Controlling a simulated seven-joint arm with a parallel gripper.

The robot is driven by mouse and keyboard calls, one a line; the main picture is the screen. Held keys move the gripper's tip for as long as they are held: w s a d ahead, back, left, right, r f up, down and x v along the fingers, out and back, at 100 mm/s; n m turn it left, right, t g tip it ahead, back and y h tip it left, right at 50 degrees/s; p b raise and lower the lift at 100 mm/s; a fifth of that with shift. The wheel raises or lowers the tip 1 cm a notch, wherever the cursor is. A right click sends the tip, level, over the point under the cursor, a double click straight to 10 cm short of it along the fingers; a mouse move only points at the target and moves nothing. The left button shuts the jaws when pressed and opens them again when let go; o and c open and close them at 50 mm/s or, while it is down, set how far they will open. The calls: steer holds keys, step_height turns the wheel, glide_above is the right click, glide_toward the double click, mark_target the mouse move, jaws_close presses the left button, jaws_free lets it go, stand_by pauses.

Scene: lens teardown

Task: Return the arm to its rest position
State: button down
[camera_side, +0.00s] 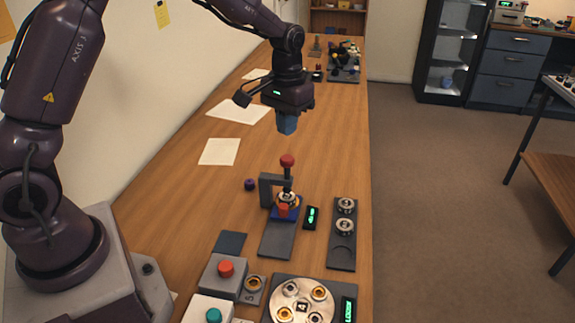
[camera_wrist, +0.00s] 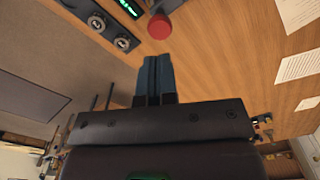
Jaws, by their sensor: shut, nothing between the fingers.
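My gripper (camera_side: 287,124) hangs over the middle of the wooden bench, above and beyond a small press with a red knob (camera_side: 287,161). Its blue fingers are shut with nothing between them, and they are clear of the bench. In the wrist view my gripper (camera_wrist: 155,60) shows its two blue fingers side by side, and the red knob (camera_wrist: 159,26) lies just past their tips. My arm reaches across from the base at the left.
A dark tray with metal rings (camera_side: 343,250) lies right of the press. A round plate (camera_side: 303,301) and a red-button box (camera_side: 223,276) are in front. Paper sheets (camera_side: 219,152) lie left of my gripper. Dark parts (camera_side: 343,62) stand at the far end.

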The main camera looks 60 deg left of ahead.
steer(key=s+d+r+m+t, duration=0.1)
steer(key=s+r, duration=0.3)
steer(key=s, duration=0.4)
steer(key=s+d+r+m+t, duration=0.1)
steer(key=s+d+r+t, duration=0.1)
steer(key=s+r, duration=0.3)
steer(key=s+d+r+m+t, duration=0.1)
steer(key=s+r, duration=0.4)
steer(key=s, duration=0.6)
steer(key=shift+d+r+t, duration=0.2)
steer(key=shift+d+t, duration=0.6)
steer(key=shift+d, duration=0.2)
